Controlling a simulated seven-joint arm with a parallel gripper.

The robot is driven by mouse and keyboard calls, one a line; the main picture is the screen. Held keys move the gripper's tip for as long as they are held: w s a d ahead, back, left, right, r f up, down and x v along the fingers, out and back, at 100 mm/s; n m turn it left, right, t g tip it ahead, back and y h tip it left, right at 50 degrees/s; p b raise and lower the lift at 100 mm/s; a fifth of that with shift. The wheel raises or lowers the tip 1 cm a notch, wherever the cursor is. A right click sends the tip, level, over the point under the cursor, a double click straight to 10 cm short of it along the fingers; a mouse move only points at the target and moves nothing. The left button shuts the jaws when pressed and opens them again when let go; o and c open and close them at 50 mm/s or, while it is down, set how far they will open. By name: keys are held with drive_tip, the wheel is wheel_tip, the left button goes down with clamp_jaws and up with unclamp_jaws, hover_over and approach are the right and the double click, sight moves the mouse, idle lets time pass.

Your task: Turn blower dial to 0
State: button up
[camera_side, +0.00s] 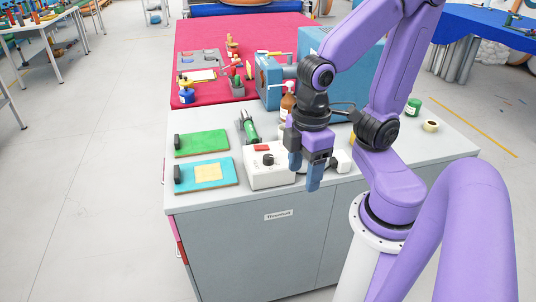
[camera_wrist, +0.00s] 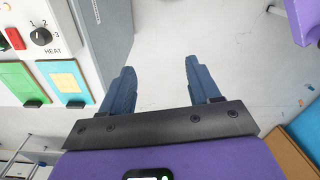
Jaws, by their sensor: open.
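A white control box (camera_side: 262,180) stands near the front edge of the grey bench, with a round black dial (camera_side: 268,160) and a red switch (camera_side: 263,147). In the wrist view the dial (camera_wrist: 41,36) is at the upper left, beside the red switch (camera_wrist: 15,38). I cannot make out the 0 or the exact pointer direction. My gripper (camera_side: 305,178) hangs just right of the box in the side view. In the wrist view my gripper (camera_wrist: 159,70) is open and empty, apart from the dial.
A green handheld tool (camera_side: 250,130) stands behind the box. A green board (camera_side: 201,142) and a blue board with a yellow patch (camera_side: 190,178) lie left of it. A brown bottle (camera_side: 287,104) and a blue machine (camera_side: 268,82) stand behind. The bench's front edge is close.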

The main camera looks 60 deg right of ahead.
drive_tip(key=w+d+r+m, duration=0.1)
drive_tip(key=w+d+m, duration=0.1)
drive_tip(key=w+m, duration=0.4)
drive_tip(key=m, duration=1.1)
approach(268, 156)
wheel_tip(268, 156, down, 9)
drive_tip(key=shift+w+a+r, duration=0.1)
drive_tip(key=shift+r, duration=0.1)
drive_tip(key=c, duration=1)
